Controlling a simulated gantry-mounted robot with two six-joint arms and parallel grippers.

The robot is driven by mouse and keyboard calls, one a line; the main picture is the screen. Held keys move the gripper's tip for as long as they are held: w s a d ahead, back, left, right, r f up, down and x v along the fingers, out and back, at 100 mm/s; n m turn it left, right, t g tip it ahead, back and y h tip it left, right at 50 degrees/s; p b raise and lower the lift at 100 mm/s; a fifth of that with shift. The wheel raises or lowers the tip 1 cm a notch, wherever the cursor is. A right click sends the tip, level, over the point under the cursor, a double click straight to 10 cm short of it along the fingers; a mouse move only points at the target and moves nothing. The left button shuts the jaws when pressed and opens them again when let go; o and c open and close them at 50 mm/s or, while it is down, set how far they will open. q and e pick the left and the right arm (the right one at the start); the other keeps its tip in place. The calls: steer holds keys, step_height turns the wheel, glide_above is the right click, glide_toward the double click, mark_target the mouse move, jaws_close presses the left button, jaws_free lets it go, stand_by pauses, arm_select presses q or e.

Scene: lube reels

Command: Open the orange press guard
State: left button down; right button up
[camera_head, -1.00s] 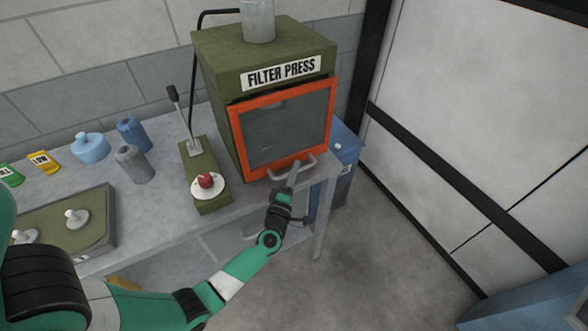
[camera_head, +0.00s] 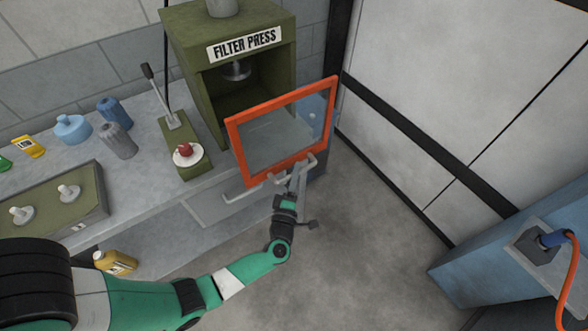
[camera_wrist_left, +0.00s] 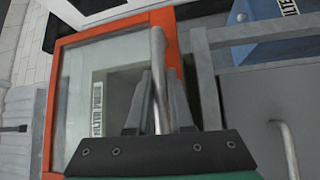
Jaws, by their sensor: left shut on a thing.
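The orange press guard (camera_head: 236,134) is a framed clear panel, swung outward from the green filter press (camera_head: 188,48). The press opening behind it shows, with a round metal part (camera_head: 237,71) hanging inside. My left gripper (camera_head: 298,176) is shut on the guard's metal bar handle (camera_head: 311,161) at the lower edge. In the left wrist view, the guard's orange frame (camera_wrist_left: 163,22) and the handle (camera_wrist_left: 158,70) show, with the handle between the fingers of my left gripper (camera_wrist_left: 158,95). My right gripper is not in view.
A lever unit with a red knob (camera_head: 184,149) stands left of the press on the grey bench (camera_head: 145,175). Several bottles stand further left. A blue cabinet (camera_head: 480,245) is at the right. The floor (camera_head: 350,240) between is clear.

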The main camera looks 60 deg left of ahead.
arm_select(q)
steer(key=shift+a, duration=0.1)
steer(key=c, duration=0.8)
jaws_free()
steer(key=p+v, duration=0.1)
steer(key=v, duration=1)
steer(key=shift+s+d, duration=0.2)
steer(key=shift+d, duration=0.05)
steer(key=shift+a+f, duration=0.1)
